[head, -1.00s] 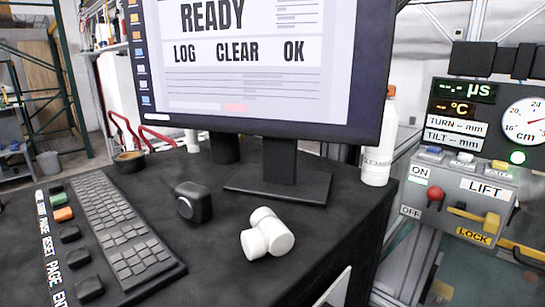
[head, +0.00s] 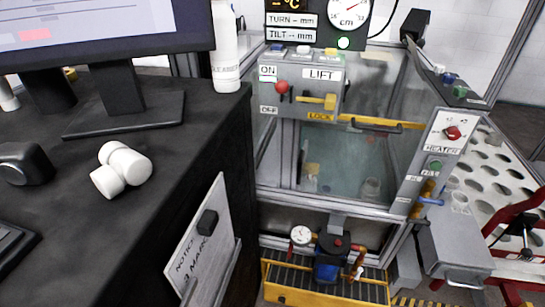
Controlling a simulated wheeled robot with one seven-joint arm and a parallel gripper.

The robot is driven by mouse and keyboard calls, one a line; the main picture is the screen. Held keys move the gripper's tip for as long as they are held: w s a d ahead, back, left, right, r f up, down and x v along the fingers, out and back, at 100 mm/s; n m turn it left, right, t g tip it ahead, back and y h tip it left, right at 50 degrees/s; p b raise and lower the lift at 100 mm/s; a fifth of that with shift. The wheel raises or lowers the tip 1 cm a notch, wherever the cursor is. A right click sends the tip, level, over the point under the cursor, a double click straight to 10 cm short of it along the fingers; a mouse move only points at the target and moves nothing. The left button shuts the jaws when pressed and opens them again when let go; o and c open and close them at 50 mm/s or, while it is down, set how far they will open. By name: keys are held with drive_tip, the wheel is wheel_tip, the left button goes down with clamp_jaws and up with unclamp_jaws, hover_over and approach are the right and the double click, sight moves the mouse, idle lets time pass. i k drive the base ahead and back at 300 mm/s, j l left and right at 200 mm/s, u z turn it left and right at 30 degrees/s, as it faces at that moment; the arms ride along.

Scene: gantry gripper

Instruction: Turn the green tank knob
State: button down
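The glass-walled tank (head: 330,165) stands in a metal frame right of the desk. A small green knob (head: 460,91) sits on the dark strip along the tank's upper right edge, beside a blue knob (head: 449,78). It is small in the head view, and I cannot tell its turn position. A separate round green control (head: 434,164) is on the grey heater panel, below a red knob (head: 453,132). My gripper is not in view.
The black desk (head: 215,125) fills the left, with a white bottle (head: 226,55) and white cylindrical piece (head: 121,168). The lift panel (head: 300,85) fronts the tank. A yellow-edged platform (head: 320,297) with a pump (head: 330,257) is below. A perforated white board (head: 490,165) and red frame stand right.

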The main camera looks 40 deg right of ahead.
sight(459, 91)
drive_tip(key=z, duration=1.55)
